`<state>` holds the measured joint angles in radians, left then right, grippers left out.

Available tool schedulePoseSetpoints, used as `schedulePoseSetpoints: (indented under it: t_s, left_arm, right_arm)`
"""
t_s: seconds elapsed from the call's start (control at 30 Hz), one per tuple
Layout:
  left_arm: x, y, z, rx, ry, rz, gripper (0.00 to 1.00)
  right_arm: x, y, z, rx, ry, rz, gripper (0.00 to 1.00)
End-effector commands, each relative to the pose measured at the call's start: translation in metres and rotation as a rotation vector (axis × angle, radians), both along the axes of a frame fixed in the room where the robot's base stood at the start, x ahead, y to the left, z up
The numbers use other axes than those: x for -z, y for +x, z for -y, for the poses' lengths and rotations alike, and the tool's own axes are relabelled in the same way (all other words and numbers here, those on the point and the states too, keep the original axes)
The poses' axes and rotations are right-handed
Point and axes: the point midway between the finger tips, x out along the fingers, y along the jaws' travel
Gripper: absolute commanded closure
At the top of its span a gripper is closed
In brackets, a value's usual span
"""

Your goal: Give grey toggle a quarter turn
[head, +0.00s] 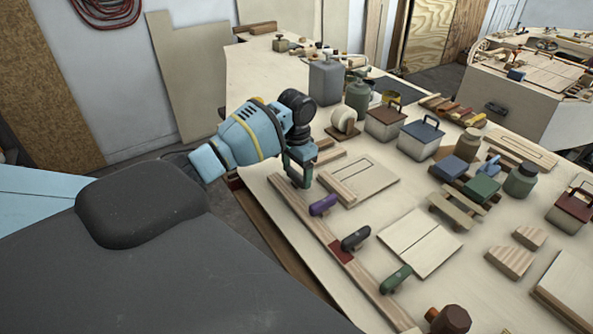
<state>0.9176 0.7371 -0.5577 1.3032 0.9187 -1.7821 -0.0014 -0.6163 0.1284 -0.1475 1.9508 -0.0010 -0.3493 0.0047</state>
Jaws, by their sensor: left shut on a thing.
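A wooden rail (318,231) along the table's near edge carries a purple toggle (322,205), a dark grey toggle (356,238) and a green toggle (396,278). The dark grey toggle sits between the other two, by a dark red patch on the rail, with nothing touching it. My left gripper (301,178) points down at the far end of the rail, beyond the purple toggle. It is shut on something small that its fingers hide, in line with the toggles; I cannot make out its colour. My right gripper is not in view.
Flat wooden panels (419,241) lie right of the rail. Lidded boxes (386,123), a grey canister (325,80), bottles and blocks crowd the table behind. A brown knob (450,320) stands at the near edge. Bare tabletop shows between the panels and blocks.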

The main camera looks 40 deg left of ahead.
Motion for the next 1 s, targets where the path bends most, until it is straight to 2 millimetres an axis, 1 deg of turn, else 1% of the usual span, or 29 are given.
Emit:
schedulePoseSetpoints:
  t_s: [0.03, 0.07, 0.2, 0.47, 0.57, 0.67, 0.9, 1.0]
  left_arm:
    - [0.001, 0.000, 0.000, 0.000, 0.001, -0.002, 0.50]
    - [0.001, 0.000, 0.000, 0.000, 0.001, -0.002, 0.23]
    - [0.001, 0.000, 0.000, -0.001, 0.001, -0.001, 0.05]
    - [0.000, 0.000, 0.000, -0.001, 0.000, 0.000, 0.05]
    - [-0.005, 0.000, 0.000, -0.001, 0.000, 0.000, 0.05]
    - [-0.016, 0.001, 0.000, -0.001, 0.000, 0.002, 0.05]
    - [-0.055, 0.000, 0.000, -0.001, 0.001, 0.003, 0.05]
    - [-0.067, 0.001, 0.000, -0.001, 0.001, 0.002, 0.05]
  right_arm:
    - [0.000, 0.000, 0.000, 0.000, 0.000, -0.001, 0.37]
    - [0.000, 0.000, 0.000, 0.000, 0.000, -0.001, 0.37]
    - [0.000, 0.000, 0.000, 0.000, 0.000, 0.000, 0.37]
    - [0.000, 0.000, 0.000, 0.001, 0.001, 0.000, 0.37]
    - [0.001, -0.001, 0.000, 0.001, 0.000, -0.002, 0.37]
    - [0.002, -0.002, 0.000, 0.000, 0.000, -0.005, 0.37]
    - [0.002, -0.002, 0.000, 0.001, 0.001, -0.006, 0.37]
    - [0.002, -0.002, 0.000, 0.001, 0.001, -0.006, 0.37]
